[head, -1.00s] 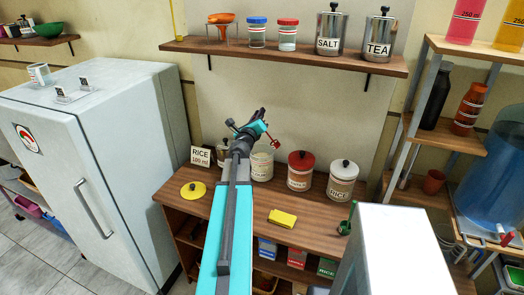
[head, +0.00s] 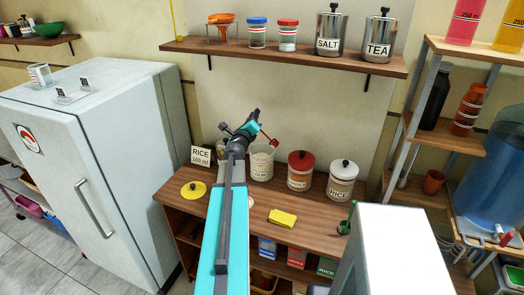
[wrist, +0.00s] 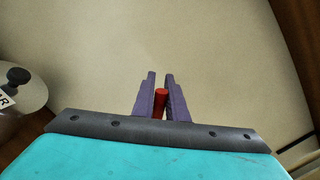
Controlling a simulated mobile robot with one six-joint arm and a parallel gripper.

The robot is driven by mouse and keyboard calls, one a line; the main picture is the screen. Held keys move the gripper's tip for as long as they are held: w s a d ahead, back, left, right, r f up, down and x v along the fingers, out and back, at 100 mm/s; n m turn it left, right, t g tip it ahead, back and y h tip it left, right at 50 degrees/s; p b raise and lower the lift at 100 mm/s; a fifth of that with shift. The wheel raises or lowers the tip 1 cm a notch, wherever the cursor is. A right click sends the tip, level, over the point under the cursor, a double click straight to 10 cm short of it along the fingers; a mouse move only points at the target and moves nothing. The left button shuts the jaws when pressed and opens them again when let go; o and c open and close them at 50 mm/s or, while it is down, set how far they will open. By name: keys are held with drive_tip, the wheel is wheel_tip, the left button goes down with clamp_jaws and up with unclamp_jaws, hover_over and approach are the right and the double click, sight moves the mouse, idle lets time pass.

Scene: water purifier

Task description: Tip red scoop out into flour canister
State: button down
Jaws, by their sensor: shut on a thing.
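The red scoop (head: 268,138) is in my gripper (head: 260,128), raised above the counter. In the wrist view its red handle (wrist: 160,102) stands between the two purple fingers of my gripper (wrist: 160,77), which are shut on it. The flour canister (head: 262,166) is pale, stands open on the counter and shows pale contents near its rim. The scoop hangs over or close to the canister's opening; I cannot tell exactly which. The scoop's bowl is small in the head view, and its contents cannot be made out.
A red-lidded canister (head: 301,170) and a rice canister (head: 341,180) stand to the right. A yellow lid (head: 193,190) and yellow sponge (head: 282,218) lie on the counter (head: 310,222). A shelf (head: 300,58) with jars hangs above.

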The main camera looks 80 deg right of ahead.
drive_tip(key=shift+w+f+n+p, duration=0.15)
drive_tip(key=shift+w+f+n, duration=0.2)
drive_tip(key=shift+w+n, duration=0.25)
drive_tip(key=shift+w+f+n+p, duration=0.15)
drive_tip(key=shift+w+f+n, duration=0.2)
drive_tip(key=shift+w+n, duration=0.2)
drive_tip(key=shift+w+f+n, duration=0.7)
drive_tip(key=shift+n, duration=0.15)
idle(0.6)
drive_tip(key=shift+w+f, duration=0.1)
drive_tip(key=shift+f, duration=0.2)
drive_tip(key=shift+w+f+n+t, duration=0.2)
drive_tip(key=shift+w+f+n, duration=0.1)
drive_tip(key=shift+f+n, duration=0.25)
drive_tip(key=shift+w+f+n+t, duration=0.25)
drive_tip(key=shift+f+n, duration=0.1)
drive_tip(key=shift+f, duration=0.35)
drive_tip(key=shift+w+f+n, duration=0.95)
drive_tip(key=shift+w+n, duration=0.05)
drive_tip(key=shift+w, duration=0.25)
drive_tip(key=shift+w+f+n+t, duration=0.25)
drive_tip(key=shift+w+f+n, duration=0.05)
drive_tip(key=shift+f+n, duration=0.7)
drive_tip(key=shift+w+f+n+t, duration=0.2)
drive_tip(key=shift+w+f+n, duration=0.05)
drive_tip(key=shift+f+n, duration=0.7)
idle(0.6)
